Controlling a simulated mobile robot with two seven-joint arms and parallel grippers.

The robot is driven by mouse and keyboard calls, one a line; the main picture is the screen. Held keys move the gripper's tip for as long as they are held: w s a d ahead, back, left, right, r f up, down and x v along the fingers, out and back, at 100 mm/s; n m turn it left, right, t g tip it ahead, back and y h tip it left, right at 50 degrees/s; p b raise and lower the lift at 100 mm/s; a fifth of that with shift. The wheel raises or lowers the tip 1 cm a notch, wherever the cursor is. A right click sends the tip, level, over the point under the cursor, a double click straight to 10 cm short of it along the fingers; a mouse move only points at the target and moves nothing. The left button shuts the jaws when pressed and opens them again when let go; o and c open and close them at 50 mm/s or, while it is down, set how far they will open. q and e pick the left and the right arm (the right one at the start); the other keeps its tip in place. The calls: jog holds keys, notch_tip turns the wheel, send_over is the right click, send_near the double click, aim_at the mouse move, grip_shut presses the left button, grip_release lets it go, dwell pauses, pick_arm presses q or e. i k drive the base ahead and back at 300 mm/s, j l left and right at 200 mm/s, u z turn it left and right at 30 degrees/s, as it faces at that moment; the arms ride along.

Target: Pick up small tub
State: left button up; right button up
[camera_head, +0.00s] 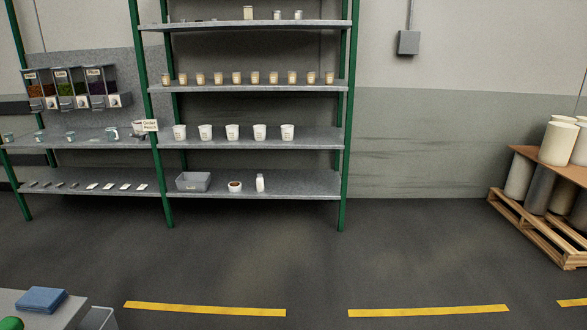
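Several small tubs (255,78) with pale tan tops stand in a row on the second shelf from the top of the green-posted rack. Several larger white tubs (232,132) stand in a row on the shelf below. The rack is across the floor, well away from me. Neither of my grippers is in view.
The lowest rack shelf (300,186) holds a grey bin (193,181), a bowl (235,186) and a white bottle (260,183). Candy dispensers (72,88) are at left. A table corner with a blue cloth (41,299) is near left. A pallet (540,230) bears drums at right. Middle floor is clear.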

aim_at(287, 130)
jog(key=i, duration=1.15)
jog(key=i+j, duration=0.2)
jog(key=i, duration=0.3)
jog(key=i+j+z, duration=0.1)
jog(key=i, duration=0.4)
jog(key=i+j+u, duration=0.1)
jog(key=i+j, duration=0.45)
jog(key=j, duration=0.1)
